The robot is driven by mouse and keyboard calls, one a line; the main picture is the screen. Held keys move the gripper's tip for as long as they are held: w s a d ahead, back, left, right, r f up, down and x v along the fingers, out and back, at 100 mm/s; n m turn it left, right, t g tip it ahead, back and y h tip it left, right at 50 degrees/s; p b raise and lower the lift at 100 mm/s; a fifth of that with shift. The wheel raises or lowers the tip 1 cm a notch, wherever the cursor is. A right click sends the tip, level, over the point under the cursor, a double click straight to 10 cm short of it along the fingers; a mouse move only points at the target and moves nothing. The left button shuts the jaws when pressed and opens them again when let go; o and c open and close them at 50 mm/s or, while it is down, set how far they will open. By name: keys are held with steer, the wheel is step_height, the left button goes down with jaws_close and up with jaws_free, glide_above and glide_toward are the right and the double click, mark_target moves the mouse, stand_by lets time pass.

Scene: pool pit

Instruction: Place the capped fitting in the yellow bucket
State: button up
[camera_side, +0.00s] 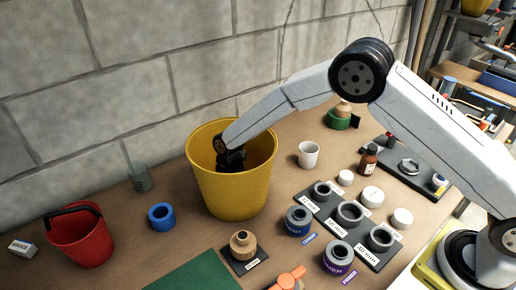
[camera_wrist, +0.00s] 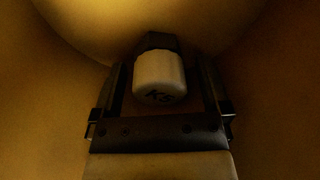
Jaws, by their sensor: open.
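The yellow bucket (camera_side: 232,195) stands upright on the bench against the block wall. My gripper (camera_side: 232,163) reaches down inside it, and the bucket's front wall hides the lower part. In the wrist view the bucket's yellow inner wall (camera_wrist: 285,60) surrounds my gripper (camera_wrist: 160,75). The capped fitting (camera_wrist: 159,76) shows there with a white cap bearing dark letters and a dark part behind it. It is between my two fingers, which stand open with a gap on each side. The fitting is hidden in the side view. I cannot tell whether it rests on the bucket floor.
A red bucket (camera_side: 82,240), a blue ring (camera_side: 161,216) and a glass (camera_side: 140,178) stand left of the yellow bucket. A white cup (camera_side: 308,155), a brown bottle (camera_side: 368,162) and a black tray (camera_side: 345,222) with grey rings are to the right.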

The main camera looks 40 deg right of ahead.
step_height(320, 180, up, 12)
steer(key=w+d, duration=0.1)
steer(key=shift+w, duration=0.15)
stand_by(0.4)
